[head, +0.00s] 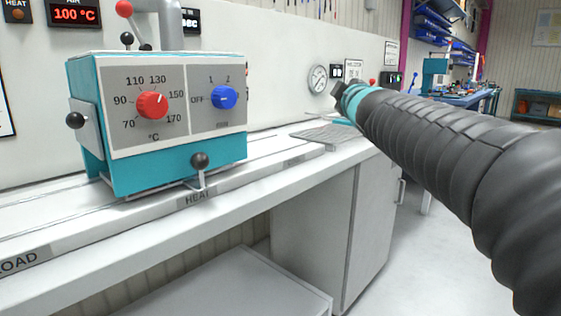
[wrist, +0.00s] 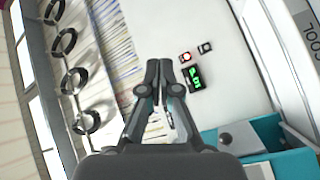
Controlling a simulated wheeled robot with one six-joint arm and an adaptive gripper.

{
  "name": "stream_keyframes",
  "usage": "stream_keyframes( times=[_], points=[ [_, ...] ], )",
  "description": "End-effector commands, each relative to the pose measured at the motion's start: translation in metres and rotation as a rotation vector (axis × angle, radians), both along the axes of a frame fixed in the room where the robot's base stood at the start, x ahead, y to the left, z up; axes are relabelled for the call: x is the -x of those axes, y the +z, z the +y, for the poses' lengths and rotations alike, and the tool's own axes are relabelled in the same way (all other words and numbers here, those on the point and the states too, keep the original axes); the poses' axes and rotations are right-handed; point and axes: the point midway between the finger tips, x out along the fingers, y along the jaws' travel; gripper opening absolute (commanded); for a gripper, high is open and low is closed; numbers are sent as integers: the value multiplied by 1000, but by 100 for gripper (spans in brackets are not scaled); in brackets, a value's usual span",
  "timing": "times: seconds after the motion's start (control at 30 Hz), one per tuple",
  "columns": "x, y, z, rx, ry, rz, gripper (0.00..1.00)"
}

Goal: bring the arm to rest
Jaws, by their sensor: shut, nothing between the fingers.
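My arm, in a ribbed black sleeve (head: 440,145), reaches in from the right edge of the head view toward the wall, above the bench. A teal band shows near its far end. My gripper (head: 338,90) is small and mostly hidden behind the sleeve there. In the wrist view, my gripper (wrist: 170,64) points away from the camera with its fingertips together. It is shut and nothing shows between the fingers. It appears clear of the wall and the bench.
A teal heater box (head: 175,155) with red and blue knobs stands on the white bench (head: 240,205) at left. A round gauge (head: 318,78) is on the wall near my gripper. The wrist view shows several dark rings (wrist: 73,80) and a green display (wrist: 195,77). Floor (head: 440,260) is clear at lower right.

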Motion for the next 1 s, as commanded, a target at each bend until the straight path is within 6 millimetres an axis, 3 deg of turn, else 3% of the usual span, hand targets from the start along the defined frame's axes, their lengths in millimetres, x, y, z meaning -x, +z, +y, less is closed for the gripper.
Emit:
stream_keyframes(
  times=[0.1, 0.3, 0.47, 0.6, 0.8, 0.9, 1.0],
  points=[
    [27, -69, -28, -192, -127, 208, 0],
    [95, -179, -51, -462, -322, 522, 0],
    [166, -256, -52, -640, -459, 752, 0],
    [237, -315, -43, -770, -562, 940, 0],
    [333, -377, -23, -905, -630, 1131, 0],
    [351, -386, -20, -928, -618, 1123, 0],
    [357, -380, -21, -934, -602, 1093, 0]
  ],
)
